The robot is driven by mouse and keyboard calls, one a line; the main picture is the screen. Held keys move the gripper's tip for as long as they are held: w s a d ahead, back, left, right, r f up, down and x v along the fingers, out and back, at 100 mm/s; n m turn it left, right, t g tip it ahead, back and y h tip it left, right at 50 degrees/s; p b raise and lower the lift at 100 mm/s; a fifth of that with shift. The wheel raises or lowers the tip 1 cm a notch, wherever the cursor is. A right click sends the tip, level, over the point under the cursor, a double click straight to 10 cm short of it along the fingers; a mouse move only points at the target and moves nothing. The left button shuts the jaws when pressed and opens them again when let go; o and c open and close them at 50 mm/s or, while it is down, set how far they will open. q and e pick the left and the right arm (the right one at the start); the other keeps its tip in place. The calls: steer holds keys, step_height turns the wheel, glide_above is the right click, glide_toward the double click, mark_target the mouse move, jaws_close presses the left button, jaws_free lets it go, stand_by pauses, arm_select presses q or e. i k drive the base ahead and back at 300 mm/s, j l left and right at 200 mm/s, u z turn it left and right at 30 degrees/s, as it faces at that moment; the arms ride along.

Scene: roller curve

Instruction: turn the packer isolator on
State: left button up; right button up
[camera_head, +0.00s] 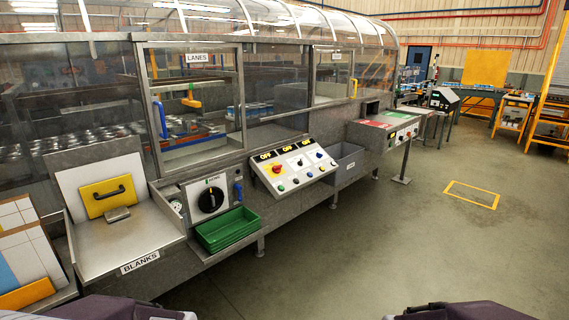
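A large black round rotary switch (211,200), which looks like the isolator, sits on a light grey panel (187,192) at the front of the machine, left of centre. A pale mark runs roughly upright across its face. The small print around it is too small to read, so I cannot tell its setting. A blue handle (238,191) is just to its right. Only purple-grey and black parts of my own arms show at the bottom edge. Neither gripper is in view, and nothing of mine touches the switch.
A green tray (228,228) sits right below the switch. A sloped control panel (294,168) with buttons and OFF labels is to the right. The BLANKS bin (130,240) is to the left. Clear floor (400,245) lies in front and to the right.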

mark_target(276, 169)
steer(key=i+u, duration=0.1)
steer(key=i, duration=0.5)
steer(key=i+j+u, duration=0.15)
steer(key=i, duration=0.4)
steer(key=i+l+u, duration=0.1)
steer(key=i, duration=0.5)
steer(key=i+u, duration=0.15)
steer(key=i, duration=0.4)
steer(key=i+l+u, duration=0.1)
steer(key=i+l, duration=0.15)
steer(key=i, duration=0.35)
steer(key=i+l+u, duration=0.15)
steer(key=i, duration=0.4)
